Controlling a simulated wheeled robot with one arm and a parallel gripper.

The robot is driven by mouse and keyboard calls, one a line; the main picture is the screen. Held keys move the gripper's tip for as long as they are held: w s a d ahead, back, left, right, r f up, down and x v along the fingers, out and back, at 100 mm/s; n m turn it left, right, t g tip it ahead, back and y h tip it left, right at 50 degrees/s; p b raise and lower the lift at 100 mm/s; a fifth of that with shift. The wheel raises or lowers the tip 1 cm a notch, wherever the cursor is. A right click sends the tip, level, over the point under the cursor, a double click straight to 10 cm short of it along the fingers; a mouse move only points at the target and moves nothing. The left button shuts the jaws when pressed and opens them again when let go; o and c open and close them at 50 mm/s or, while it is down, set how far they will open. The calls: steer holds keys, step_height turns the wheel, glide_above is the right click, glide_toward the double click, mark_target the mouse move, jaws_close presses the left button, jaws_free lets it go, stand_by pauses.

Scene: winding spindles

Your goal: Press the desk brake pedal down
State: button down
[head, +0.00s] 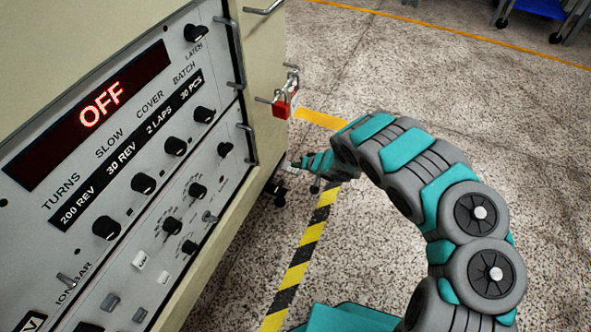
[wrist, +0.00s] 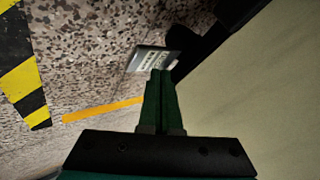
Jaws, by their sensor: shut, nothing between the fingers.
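The brake pedal (wrist: 147,58) seems to be the small grey plate with pale ribbed patches low beside the cabinet, in the wrist view. My gripper (wrist: 161,73) is shut and empty, its green fingers together. The fingertips overlap the pedal's near edge in the picture; I cannot tell whether they touch it. In the head view my gripper (head: 297,164) is at the cabinet's far lower corner, small and partly hidden by my arm. I cannot make out the pedal clearly there.
The beige cabinet (head: 262,60) has a control panel with knobs and a red OFF display (head: 101,104). A red padlock (head: 282,106) hangs on its side. A black caster (head: 277,194) is below. Yellow-black tape (head: 300,262) crosses the speckled floor, open to the right.

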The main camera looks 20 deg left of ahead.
mark_target(297, 172)
steer(key=shift+f, duration=1.5)
stand_by(1.7)
steer(key=shift+r, duration=0.15)
steer(key=shift+r+p, duration=1.45)
steer(key=shift+p, duration=0.65)
step_height(297, 172, up, 5)
steer(key=p, duration=0.5)
steer(key=shift+p, duration=0.3)
steer(key=shift+f, duration=0.1)
